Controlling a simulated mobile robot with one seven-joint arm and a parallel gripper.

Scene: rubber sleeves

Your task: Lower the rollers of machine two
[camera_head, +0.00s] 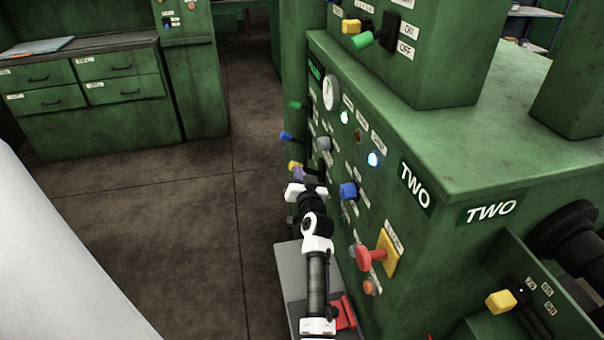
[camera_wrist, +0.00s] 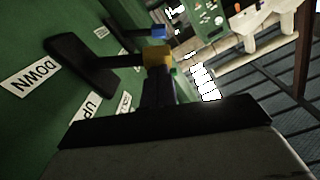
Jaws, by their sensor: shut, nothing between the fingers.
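Machine two is a green cabinet (camera_head: 450,165) with "TWO" plates, filling the right of the head view. Its side panel carries levers with coloured knobs. A yellow-knobbed lever (camera_wrist: 157,58) sticks out by the "UP" and "DOWN" labels in the wrist view; its yellow knob (camera_head: 294,166) shows small in the head view, close to my gripper. My gripper (camera_head: 312,181) is shut and empty at the panel. In the wrist view its dark fingers (camera_wrist: 160,88) overlap the yellow knob's near side; I cannot tell whether they touch it.
Nearby on the panel are a purple knob (camera_head: 299,173), a blue-knobbed lever (camera_head: 286,136), a green knob (camera_head: 295,105), a blue knob (camera_head: 348,190) and a red handle (camera_head: 368,257). A drawer cabinet (camera_head: 90,92) stands at the left. The floor (camera_head: 200,210) between is clear.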

